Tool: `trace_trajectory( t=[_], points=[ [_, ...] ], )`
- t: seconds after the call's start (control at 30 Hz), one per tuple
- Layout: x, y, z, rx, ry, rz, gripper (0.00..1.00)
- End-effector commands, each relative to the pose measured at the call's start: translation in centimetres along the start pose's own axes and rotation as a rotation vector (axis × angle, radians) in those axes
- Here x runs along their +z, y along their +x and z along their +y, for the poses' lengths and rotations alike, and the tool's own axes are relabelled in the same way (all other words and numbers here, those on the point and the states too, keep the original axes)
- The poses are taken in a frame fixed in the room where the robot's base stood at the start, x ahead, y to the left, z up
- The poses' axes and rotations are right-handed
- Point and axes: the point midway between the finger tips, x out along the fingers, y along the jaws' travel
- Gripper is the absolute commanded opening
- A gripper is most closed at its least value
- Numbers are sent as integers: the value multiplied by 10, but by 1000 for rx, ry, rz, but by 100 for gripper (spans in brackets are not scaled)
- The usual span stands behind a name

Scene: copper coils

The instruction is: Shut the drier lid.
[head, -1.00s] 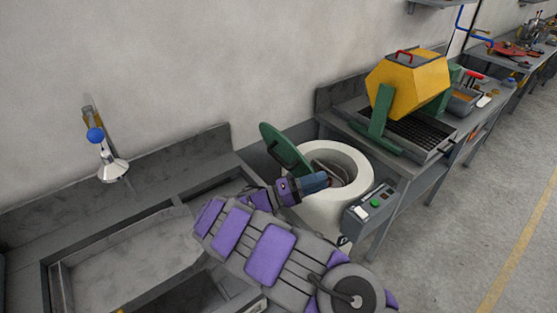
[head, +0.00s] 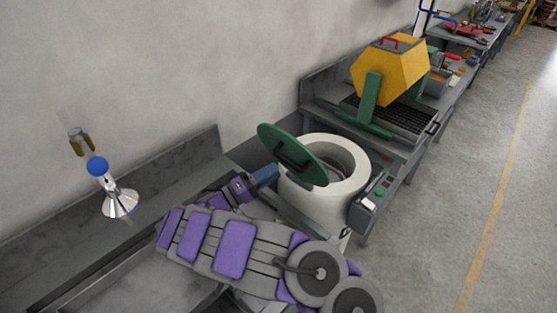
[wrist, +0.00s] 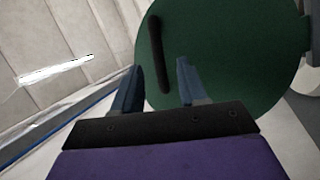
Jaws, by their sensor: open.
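The white round drier (head: 352,190) stands right of my arm. Its green lid (head: 305,160) is tilted up on the left side, partly over the opening, and is not flat on the rim. A dark handle bar (head: 288,152) runs across the lid's face. My gripper (head: 274,172) is at the drier's left side, just below the lid. In the wrist view my gripper (wrist: 160,68) is open and empty. The green lid (wrist: 225,50) fills much of that view ahead of the fingers, and its handle (wrist: 157,52) shows between them. Contact cannot be told.
A control box (head: 370,196) with a green button is on the drier's right front. A bench with a yellow tumbler (head: 390,72) stands behind it. The floor (head: 440,210) at the right is clear.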

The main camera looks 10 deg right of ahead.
Motion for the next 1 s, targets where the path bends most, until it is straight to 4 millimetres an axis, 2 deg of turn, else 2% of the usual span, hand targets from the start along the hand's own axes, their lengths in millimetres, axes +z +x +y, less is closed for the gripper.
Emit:
trace_trajectory(
  t=[0.5, 0.8, 1.0],
  points=[
    [-3, 55, 1, 10, -4, 3, 42],
    [-3, 63, 0, 4, -2, 3, 42],
    [-3, 62, 1, 5, -3, 3, 23]
  ],
)
